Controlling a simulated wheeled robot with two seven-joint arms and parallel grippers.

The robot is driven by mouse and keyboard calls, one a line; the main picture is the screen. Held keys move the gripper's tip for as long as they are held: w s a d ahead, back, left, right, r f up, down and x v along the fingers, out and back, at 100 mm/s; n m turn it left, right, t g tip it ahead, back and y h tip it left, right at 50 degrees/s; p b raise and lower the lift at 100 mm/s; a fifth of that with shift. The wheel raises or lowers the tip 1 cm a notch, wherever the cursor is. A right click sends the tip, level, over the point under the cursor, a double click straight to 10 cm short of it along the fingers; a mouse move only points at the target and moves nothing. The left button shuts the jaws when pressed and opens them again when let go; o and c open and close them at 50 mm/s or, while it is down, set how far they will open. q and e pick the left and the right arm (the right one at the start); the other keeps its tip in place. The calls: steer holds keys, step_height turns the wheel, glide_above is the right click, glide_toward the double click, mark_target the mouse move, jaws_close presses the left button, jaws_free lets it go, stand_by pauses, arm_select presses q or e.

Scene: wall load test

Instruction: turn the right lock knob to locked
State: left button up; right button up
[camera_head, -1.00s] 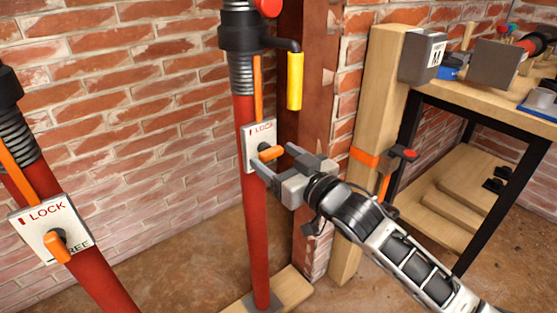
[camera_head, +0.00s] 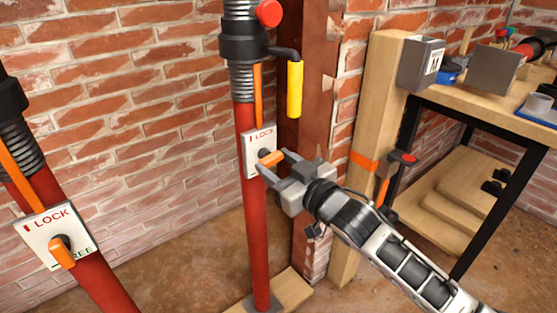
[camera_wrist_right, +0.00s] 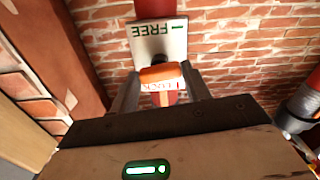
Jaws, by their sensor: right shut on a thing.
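The right lock knob (camera_head: 271,159) is an orange lever on a white plate (camera_head: 250,157) fixed to the red middle prop (camera_head: 253,230). Its lever sticks out to the right in the head view. My right gripper (camera_head: 276,164) is shut on this knob, one finger on each side. In the right wrist view the orange knob (camera_wrist_right: 160,74) sits between the fingers, with the plate (camera_wrist_right: 160,38) and its FREE marking behind it. The plate's LOCK marking shows above the knob in the head view; its lower part is hidden. My left gripper is out of view.
Another prop with a LOCK/FREE plate (camera_head: 40,226) and orange knob (camera_head: 62,252) stands at left. A yellow handle (camera_head: 294,86) hangs above my right gripper. A timber post (camera_head: 367,120) and workbench (camera_head: 490,130) stand to the right, a brick wall (camera_head: 150,100) behind.

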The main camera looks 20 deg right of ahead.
steer(key=n+p, duration=0.5)
steer(key=n, duration=0.3)
steer(key=shift+r, duration=0.1)
steer(key=shift+n+p, duration=0.35)
steer(key=shift+n, duration=0.15)
steer(key=shift+n+p, duration=0.3)
steer(key=shift+n, duration=1.4)
steer(key=n+p, duration=0.1)
steer(key=n, duration=0.1)
steer(key=shift+n, duration=0.4)
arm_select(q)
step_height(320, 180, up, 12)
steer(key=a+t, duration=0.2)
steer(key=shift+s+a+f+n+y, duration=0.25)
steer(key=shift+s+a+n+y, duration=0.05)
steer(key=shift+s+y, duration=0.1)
arm_select(e)
steer(key=shift+n, duration=0.5)
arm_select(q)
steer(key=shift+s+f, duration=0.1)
arm_select(e)
steer(key=o, duration=1)
